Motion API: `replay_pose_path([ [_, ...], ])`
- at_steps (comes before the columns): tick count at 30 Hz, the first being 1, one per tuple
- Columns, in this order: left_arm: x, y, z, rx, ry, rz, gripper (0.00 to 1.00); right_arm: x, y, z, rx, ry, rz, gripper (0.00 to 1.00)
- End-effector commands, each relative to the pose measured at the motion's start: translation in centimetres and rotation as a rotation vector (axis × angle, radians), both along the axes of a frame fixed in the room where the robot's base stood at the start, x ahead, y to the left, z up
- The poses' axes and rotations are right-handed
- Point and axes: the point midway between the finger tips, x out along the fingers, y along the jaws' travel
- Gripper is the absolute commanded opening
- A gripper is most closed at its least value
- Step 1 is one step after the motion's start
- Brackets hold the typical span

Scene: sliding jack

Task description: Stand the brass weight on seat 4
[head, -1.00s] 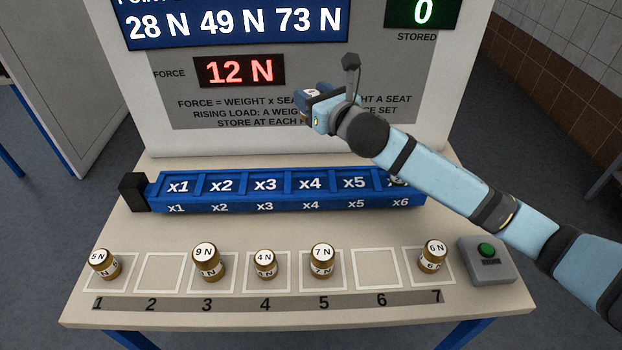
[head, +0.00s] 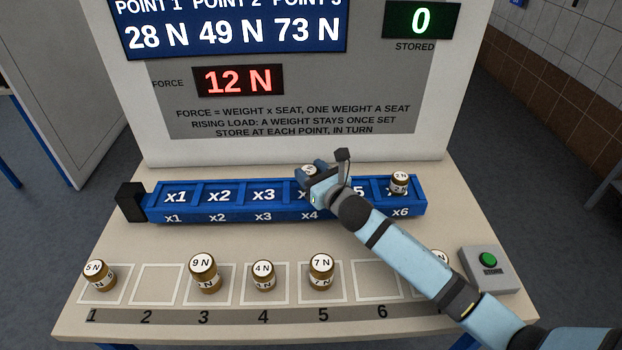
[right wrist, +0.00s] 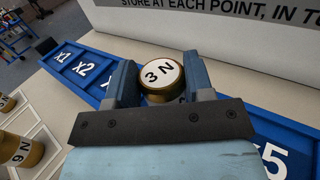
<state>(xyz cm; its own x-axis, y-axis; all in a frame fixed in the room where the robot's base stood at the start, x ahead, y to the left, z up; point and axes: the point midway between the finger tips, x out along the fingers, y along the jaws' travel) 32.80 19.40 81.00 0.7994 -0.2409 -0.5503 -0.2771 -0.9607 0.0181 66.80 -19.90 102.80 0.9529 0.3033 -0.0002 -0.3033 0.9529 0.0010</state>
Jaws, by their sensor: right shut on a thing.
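My right gripper (head: 314,176) is shut on a brass weight (right wrist: 161,77) marked 3 N, its white top also showing in the head view (head: 309,169). The weight is upright between the two fingers in the right wrist view. It is at the x4 seat of the blue rail (head: 237,217); whether its base touches the seat is hidden. The gripper covers most of the x4 seat; its front label (head: 310,215) shows. A 2 N weight (head: 399,184) stands on the x6 seat. Seats x1, x2 and x3 are empty. My left gripper is not in view.
In front of the rail, weights stand on marked squares: 5 N (head: 98,275), 9 N (head: 204,274), 4 N (head: 263,276), 7 N (head: 321,272). My right arm mostly hides one at square 7. A green button box (head: 488,270) stands at right. The force display (head: 238,81) reads 12 N.

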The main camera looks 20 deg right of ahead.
Motion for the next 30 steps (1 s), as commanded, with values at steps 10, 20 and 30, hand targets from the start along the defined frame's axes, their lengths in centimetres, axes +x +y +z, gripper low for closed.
replay_pose_path([
  [10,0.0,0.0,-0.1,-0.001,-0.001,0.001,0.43,0.0,0.0,-1.9,0.000,-0.002,0.000,0.15],
  [20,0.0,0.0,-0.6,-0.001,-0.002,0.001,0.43,0.0,0.0,-2.7,-0.001,-0.001,0.000,0.15],
  [30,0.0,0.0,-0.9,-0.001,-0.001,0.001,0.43,-0.1,0.1,-3.8,-0.001,0.011,0.000,0.64],
])
